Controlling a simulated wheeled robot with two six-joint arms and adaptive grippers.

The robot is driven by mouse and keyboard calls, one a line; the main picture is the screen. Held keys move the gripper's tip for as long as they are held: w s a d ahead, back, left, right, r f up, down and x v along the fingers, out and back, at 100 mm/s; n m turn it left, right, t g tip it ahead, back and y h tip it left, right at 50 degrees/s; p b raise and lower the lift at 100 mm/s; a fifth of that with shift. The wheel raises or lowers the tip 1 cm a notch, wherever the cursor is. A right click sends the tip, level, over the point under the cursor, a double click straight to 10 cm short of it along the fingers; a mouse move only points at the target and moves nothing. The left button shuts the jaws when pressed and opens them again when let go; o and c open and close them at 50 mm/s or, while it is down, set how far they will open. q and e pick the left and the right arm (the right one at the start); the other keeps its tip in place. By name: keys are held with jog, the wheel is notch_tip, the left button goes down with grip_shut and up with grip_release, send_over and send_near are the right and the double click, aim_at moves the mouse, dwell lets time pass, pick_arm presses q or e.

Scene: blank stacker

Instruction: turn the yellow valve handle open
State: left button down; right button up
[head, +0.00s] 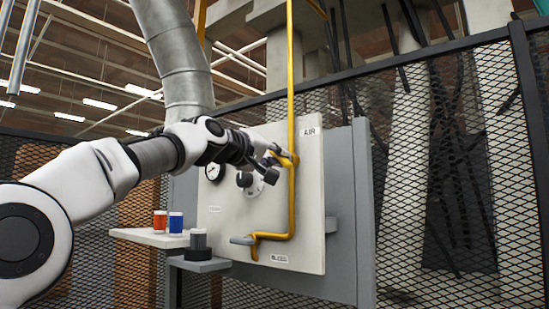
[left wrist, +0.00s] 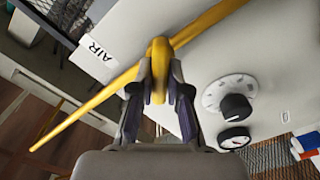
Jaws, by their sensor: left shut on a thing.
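The yellow valve handle (head: 287,157) sits on a yellow pipe (head: 291,80) that runs down the front of a pale panel (head: 308,215), just below the AIR label. My left gripper (head: 275,161) reaches it from the left and is shut on it. In the left wrist view the two fingers (left wrist: 159,88) lie on either side of the yellow handle (left wrist: 158,62), with the pipe crossing behind. The fingers hide part of the handle, so its exact angle is hard to tell. My right gripper is not in view.
A round gauge (head: 215,171) and a dark knob on a pale dial (head: 245,180) sit on the panel close to my left gripper. A small shelf (head: 150,237) below holds an orange and a blue container. Black mesh fencing (head: 450,170) stands behind and to the right.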

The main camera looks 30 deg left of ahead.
pick_arm(q)
jog(key=m, duration=0.4)
jog(key=shift+w+d+m, duration=0.1)
jog(key=shift+m, duration=0.2)
jog(key=m+b, duration=0.1)
jog(key=m, duration=0.4)
jog(key=shift+f, duration=0.1)
jog(key=shift+m, duration=0.3)
